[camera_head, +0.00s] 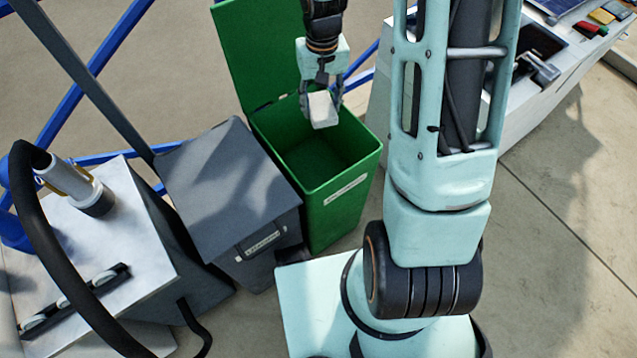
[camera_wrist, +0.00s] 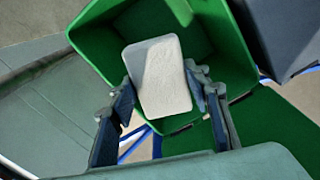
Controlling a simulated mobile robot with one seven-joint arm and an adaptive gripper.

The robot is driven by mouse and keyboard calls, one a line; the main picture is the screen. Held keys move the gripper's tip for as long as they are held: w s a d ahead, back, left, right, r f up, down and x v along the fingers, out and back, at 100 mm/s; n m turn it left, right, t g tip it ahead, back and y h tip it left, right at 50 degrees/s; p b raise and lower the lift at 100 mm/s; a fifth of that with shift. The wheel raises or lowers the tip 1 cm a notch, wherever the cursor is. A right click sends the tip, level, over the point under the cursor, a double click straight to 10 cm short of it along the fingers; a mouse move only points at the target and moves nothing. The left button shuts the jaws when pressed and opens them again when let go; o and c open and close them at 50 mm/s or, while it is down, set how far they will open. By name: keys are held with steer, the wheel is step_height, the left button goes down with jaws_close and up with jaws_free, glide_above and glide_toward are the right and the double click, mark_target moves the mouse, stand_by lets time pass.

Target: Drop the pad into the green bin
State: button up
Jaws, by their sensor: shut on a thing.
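The pad (camera_head: 322,109) is a small white block, held between the fingers of my gripper (camera_head: 321,97) in the head view. It hangs over the open mouth of the green bin (camera_head: 341,205). In the wrist view the white pad (camera_wrist: 160,77) sits between the two fingers of my gripper (camera_wrist: 168,98), with the green bin's inner wall (camera_wrist: 232,50) behind it. The bin's green lid (camera_head: 252,50) stands open at the back. The bin's floor is partly in shadow.
A closed grey bin (camera_head: 225,185) stands directly left of the green one. A white console with a black steering wheel (camera_head: 50,230) is at the left. Another console (camera_head: 545,60) with coloured items is at the upper right. Blue rails (camera_head: 90,70) run behind.

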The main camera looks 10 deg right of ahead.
steer(key=shift+w+f+b, duration=0.2)
steer(key=shift+f+b, duration=0.4)
steer(key=shift+b, duration=0.15)
steer(key=shift+w+f+b, duration=0.15)
steer(key=shift+f+b, duration=0.4)
steer(key=shift+b, duration=0.15)
step_height(320, 180, down, 6)
steer(key=b, duration=0.4)
steer(key=shift+b, duration=0.4)
steer(key=shift+r, duration=0.1)
steer(key=o, duration=1.2)
step_height(320, 180, up, 12)
